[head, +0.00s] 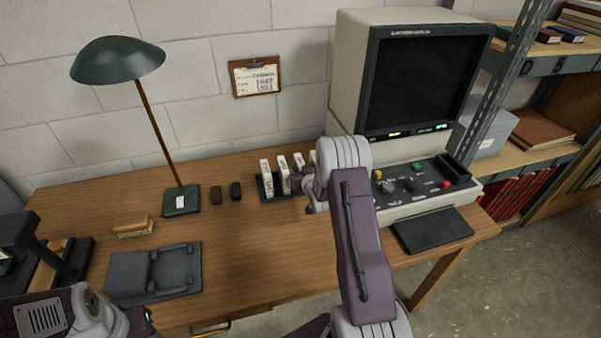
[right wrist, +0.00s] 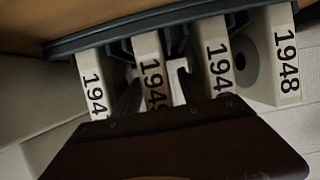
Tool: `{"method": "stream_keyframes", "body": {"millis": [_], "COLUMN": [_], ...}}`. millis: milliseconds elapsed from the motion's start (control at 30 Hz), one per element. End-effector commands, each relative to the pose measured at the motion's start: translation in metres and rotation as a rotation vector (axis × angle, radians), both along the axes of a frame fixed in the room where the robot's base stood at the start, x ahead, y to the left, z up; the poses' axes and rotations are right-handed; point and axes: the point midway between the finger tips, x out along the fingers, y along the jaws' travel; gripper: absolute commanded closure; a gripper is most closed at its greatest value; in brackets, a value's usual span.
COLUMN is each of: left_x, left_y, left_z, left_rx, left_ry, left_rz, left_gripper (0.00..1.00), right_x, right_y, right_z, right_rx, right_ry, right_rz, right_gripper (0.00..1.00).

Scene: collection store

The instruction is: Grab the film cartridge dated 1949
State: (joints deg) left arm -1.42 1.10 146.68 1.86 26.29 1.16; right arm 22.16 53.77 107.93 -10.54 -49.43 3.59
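A dark rack (head: 267,198) of several white film cartridges stands on the desk, left of the reader. In the right wrist view the rack (right wrist: 130,28) is at the top. The cartridge at the right end (right wrist: 283,60) reads 1948. The other labels, on the left (right wrist: 92,85), second (right wrist: 151,70) and third (right wrist: 216,62) cartridges, begin with 194; their last digits are covered or unclear. My right gripper (head: 298,184) is at the rack, close to the cartridges. Its dark body covers the lower wrist view and hides whether its fingers hold anything. My left gripper is not clearly in view.
A beige reader (head: 350,70) with a control panel (head: 415,185) stands right of the rack. A green lamp (head: 182,200), two small dark items (head: 226,192), a brown block (head: 132,227) and a dark stand (head: 155,272) are to the left. A clipboard (head: 255,77) hangs on the wall.

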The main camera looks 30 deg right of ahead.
Motion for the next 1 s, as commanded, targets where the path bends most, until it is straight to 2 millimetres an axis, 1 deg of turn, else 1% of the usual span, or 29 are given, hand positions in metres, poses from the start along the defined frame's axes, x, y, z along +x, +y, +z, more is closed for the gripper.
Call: {"method": "stream_keyframes", "body": {"millis": [33,67,100,167,200,467,567,633,767,867,1000], "left_x": [0.0,0.0,0.0,0.0,0.0,0.0,0.0,0.0,0.0,0.0,0.0], "left_y": [0.0,0.0,0.0,0.0,0.0,0.0,0.0,0.0,0.0,0.0,0.0], "left_z": [0.0,0.0,0.0,0.0,0.0,0.0,0.001,0.003,0.006,0.01,0.016], "left_rx": [0.0,0.0,0.0,0.0,0.0,0.0,0.0,0.0,0.0,0.0,0.0], "left_ry": [0.0,0.0,0.0,0.0,0.0,0.0,0.0,0.0,0.0,0.0,0.0], "left_rz": [0.0,0.0,0.0,0.0,0.0,0.0,0.0,0.0,0.0,0.0,0.0], "left_gripper": [0.64,0.64,0.64,0.64,0.64,0.64,0.64,0.64,0.64,0.64,0.64], "right_x": [0.0,0.0,0.0,0.0,0.0,0.0,0.0,0.0,0.001,0.001,0.0], "right_y": [0.0,0.0,0.0,0.0,0.0,0.0,0.0,0.0,0.0,0.0,0.0], "right_z": [0.0,0.0,0.0,0.0,0.0,0.001,0.007,0.015,0.043,0.073,0.118], "right_rx": [0.0,0.0,0.0,0.0,0.0,0.0,-0.002,-0.002,-0.003,-0.003,-0.003], "right_ry": [0.0,0.0,0.0,0.0,0.0,-0.001,-0.003,-0.004,-0.005,-0.007,-0.007], "right_rz": [0.0,0.0,0.0,0.0,0.0,0.0,0.0,0.0,0.001,-0.001,-0.001], "right_gripper": [0.62,0.7,0.81,0.98,1.0,1.0,1.0,1.0,1.0,1.0,1.0]}}
